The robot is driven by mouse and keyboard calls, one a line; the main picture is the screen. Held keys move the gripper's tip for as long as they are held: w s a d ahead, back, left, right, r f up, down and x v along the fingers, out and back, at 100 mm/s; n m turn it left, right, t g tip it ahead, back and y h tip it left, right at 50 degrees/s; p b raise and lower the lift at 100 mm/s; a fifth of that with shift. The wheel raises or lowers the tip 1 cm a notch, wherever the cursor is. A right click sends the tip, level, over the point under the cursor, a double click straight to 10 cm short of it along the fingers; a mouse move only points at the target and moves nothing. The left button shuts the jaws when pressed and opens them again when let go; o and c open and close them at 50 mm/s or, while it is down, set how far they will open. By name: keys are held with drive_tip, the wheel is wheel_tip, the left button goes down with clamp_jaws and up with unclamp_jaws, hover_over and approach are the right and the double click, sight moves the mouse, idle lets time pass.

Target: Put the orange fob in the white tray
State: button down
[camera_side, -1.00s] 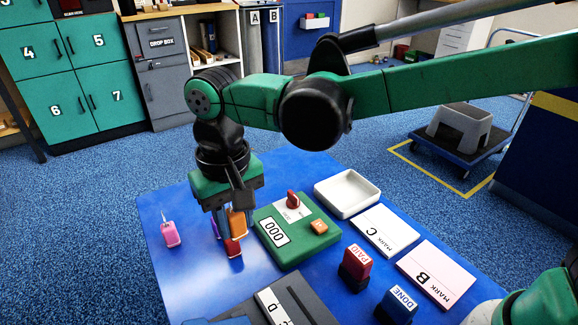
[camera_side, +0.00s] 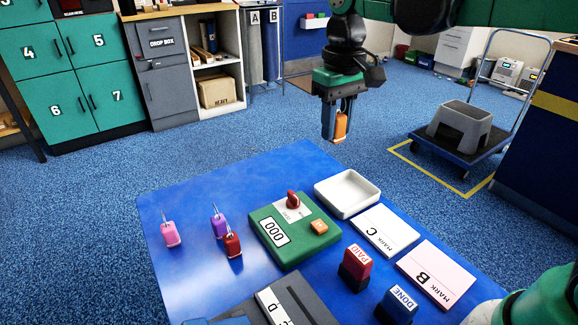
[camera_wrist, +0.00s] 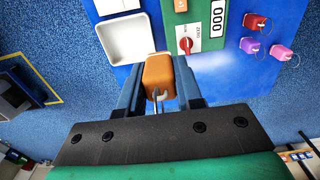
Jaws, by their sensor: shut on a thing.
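The orange fob (camera_side: 340,126) is held between the fingers of my gripper (camera_side: 337,128), high above the table. In the wrist view the fob (camera_wrist: 159,76) sits between the two blue-grey fingertips (camera_wrist: 158,90), which are shut on it. The white tray (camera_side: 347,193) lies at the back right of the blue table and looks empty. In the side view it is below the gripper. In the wrist view the tray (camera_wrist: 125,38) shows just beyond the fob, to its upper left.
Pink (camera_side: 170,234), purple (camera_side: 218,225) and red (camera_side: 232,243) fobs stand on the table's left. A green device (camera_side: 290,232) with a red knob is beside the tray. Mark C card (camera_side: 385,230), mark B card (camera_side: 437,272) and PAID (camera_side: 356,265) and DONE (camera_side: 398,303) stamps are in front.

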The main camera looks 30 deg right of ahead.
drive_tip(key=d, duration=0.4)
wheel_tip(320, 180, up, 2)
hover_over(331, 196)
wheel_tip(331, 196, down, 19)
idle(0.4)
drive_tip(key=shift+f, duration=0.15)
drive_tip(key=c, duration=0.6)
unclamp_jaws()
